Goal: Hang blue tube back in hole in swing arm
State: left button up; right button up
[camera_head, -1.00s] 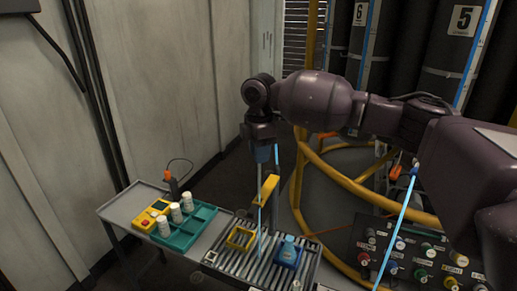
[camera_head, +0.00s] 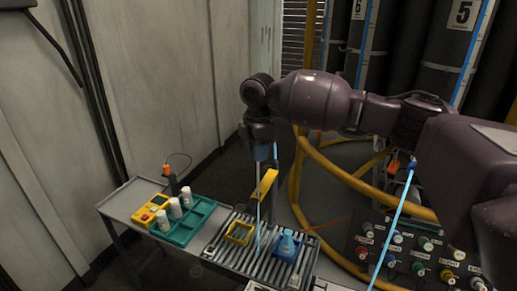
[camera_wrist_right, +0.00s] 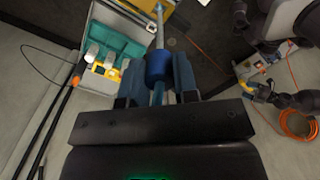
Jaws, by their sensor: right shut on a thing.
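My right gripper (camera_head: 262,153) points down in the head view and is shut on the blue cap of a tube. The wrist view shows this blue cap (camera_wrist_right: 158,66) between the fingers, with the pale tube running away from it. In the head view the held tube (camera_head: 258,215) hangs nearly upright over the roller table. The yellow swing arm (camera_head: 267,183) is close beside it, below the gripper. Its hole cannot be made out, and I cannot tell whether the tube touches it.
The roller table (camera_head: 225,259) bears a yellow frame (camera_head: 239,233) and a blue object (camera_head: 287,246). A teal tray (camera_head: 184,236) with white bottles stands at left. Yellow rails (camera_head: 340,178), a knob panel (camera_head: 385,262) and another blue tube (camera_head: 397,225) are at right.

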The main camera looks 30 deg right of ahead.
aim_at(258, 192)
jog(key=shift+f, duration=0.15)
jog(key=shift+f, duration=3.15)
jog(key=shift+f, duration=0.2)
jog(key=shift+f+b, duration=0.45)
jog(key=shift+f, duration=2.05)
